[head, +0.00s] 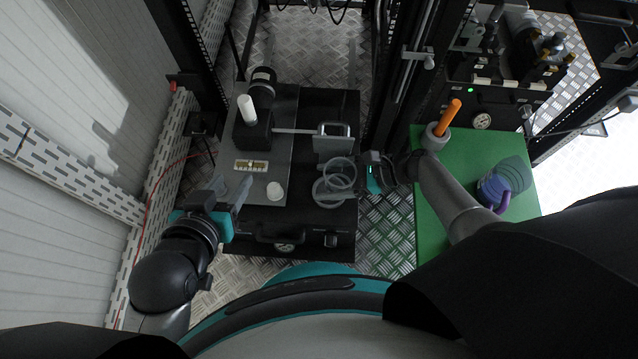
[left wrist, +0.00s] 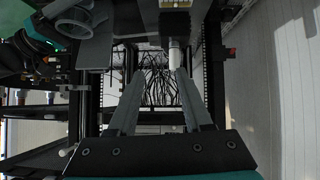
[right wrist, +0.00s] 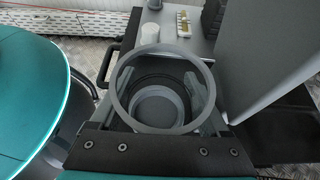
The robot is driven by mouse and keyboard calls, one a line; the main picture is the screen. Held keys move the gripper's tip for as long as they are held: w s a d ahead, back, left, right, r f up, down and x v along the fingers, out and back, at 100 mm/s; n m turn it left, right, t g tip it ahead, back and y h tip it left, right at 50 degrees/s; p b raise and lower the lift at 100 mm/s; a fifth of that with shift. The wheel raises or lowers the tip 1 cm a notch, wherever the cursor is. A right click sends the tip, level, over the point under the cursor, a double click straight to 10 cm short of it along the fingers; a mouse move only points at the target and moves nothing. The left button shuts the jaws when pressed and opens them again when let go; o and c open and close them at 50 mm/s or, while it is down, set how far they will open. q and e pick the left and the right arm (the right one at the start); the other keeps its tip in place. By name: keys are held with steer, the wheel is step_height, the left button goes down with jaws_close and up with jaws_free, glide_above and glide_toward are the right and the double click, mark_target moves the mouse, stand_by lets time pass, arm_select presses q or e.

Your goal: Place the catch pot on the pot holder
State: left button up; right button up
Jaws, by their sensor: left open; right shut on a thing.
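The catch pot (head: 340,172) is a clear, round, open-topped pot. My right gripper (head: 352,178) is shut on it from the right side and holds it over the black analyser bench. A pale ring (head: 326,194), which looks like the pot holder, shows just below and left of the pot. In the right wrist view the pot's rim (right wrist: 118,88) fills the middle, and a round grey ring shows through it; I cannot tell whether they touch. The pot also shows in the left wrist view (left wrist: 72,28).
A white cup (head: 274,191), a small rack (head: 251,165) and a white cylinder (head: 247,109) on a black block stand left on the bench. A grey plate (head: 331,143) stands just behind the pot. A green mat (head: 428,232) with an orange-handled tool lies right.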

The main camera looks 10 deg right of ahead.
mark_target(319, 192)
steer(key=shift+w+a+f, duration=0.1)
steer(key=shift+w+a, duration=0.05)
steer(key=shift+a, duration=0.35)
steer(key=shift+w+a, duration=0.15)
steer(key=shift+a, duration=0.35)
steer(key=shift+f+b, duration=0.5)
steer(key=shift+b, duration=0.1)
steer(key=shift+f+b, duration=0.35)
steer(key=shift+f, duration=0.05)
steer(key=shift+f+b, duration=0.5)
steer(key=shift+f, duration=0.05)
arm_select(q)
steer(key=shift+s+d+r+n+t+h, duration=0.15)
steer(key=shift+d+r+t+h, duration=0.4)
steer(key=shift+d+t, duration=0.4)
steer(key=shift+d+r+n+t+h, duration=0.1)
steer(key=shift+d+r+t+h, duration=0.45)
steer(key=shift+t, duration=0.55)
steer(key=shift+s+d+r+n+t+h, duration=0.15)
steer(key=shift+d+r+t+h, duration=0.35)
steer(key=shift+d+t, duration=0.45)
arm_select(e)
steer(key=shift+f, duration=0.25)
arm_select(q)
steer(key=shift+a, duration=0.1)
